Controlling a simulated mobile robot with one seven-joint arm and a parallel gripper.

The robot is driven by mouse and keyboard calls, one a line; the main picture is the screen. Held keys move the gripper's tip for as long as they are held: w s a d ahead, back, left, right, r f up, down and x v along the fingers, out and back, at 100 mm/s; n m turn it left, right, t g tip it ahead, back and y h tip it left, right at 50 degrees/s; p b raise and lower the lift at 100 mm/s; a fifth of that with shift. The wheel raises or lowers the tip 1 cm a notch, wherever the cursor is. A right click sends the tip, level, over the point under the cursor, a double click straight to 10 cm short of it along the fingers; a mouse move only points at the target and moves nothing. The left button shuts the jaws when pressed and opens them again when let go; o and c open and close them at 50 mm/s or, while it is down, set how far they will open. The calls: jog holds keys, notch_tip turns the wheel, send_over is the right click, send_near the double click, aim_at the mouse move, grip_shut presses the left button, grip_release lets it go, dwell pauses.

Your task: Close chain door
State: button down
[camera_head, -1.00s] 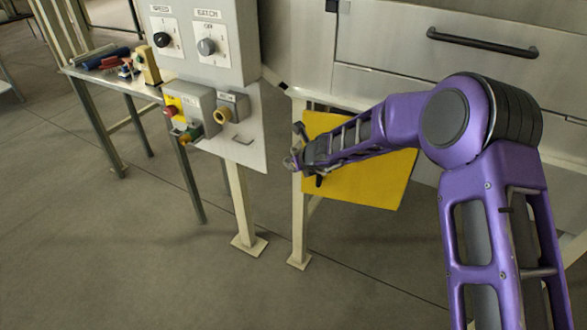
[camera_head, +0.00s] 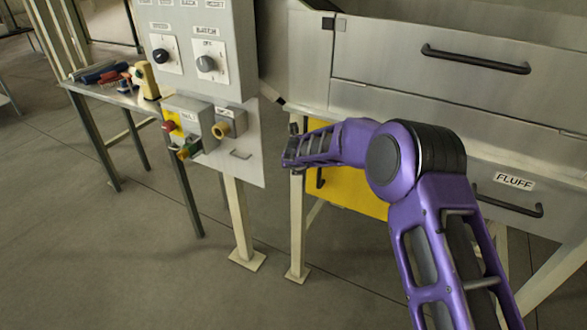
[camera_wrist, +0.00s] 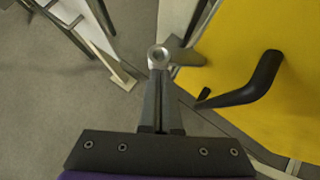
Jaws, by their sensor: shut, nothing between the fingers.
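The yellow door panel (camera_head: 352,192) hangs under the steel machine, partly hidden behind my purple arm. It also fills the right of the wrist view (camera_wrist: 245,35). Its black bar handle (camera_wrist: 252,84) stands out from the panel, to the right of my gripper in that view; it also shows in the head view (camera_head: 320,178). My gripper (camera_wrist: 160,72) is shut and empty, left of the door's edge. A grey metal piece (camera_wrist: 186,53) shows beside the fingertips; I cannot tell whether they touch. In the head view my fingertips are hidden.
A grey control box with knobs (camera_head: 205,50) stands left of the door on a cream post (camera_head: 239,220). A side table with tools (camera_head: 110,82) stands farther left. Machine drawers, one labelled FLUFF (camera_head: 500,185), are at the right. The floor in front is clear.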

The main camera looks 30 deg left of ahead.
jog(key=shift+w+a+r+m, duration=0.1)
jog(key=shift+w+r+m, duration=0.2)
jog(key=shift+w, duration=0.2)
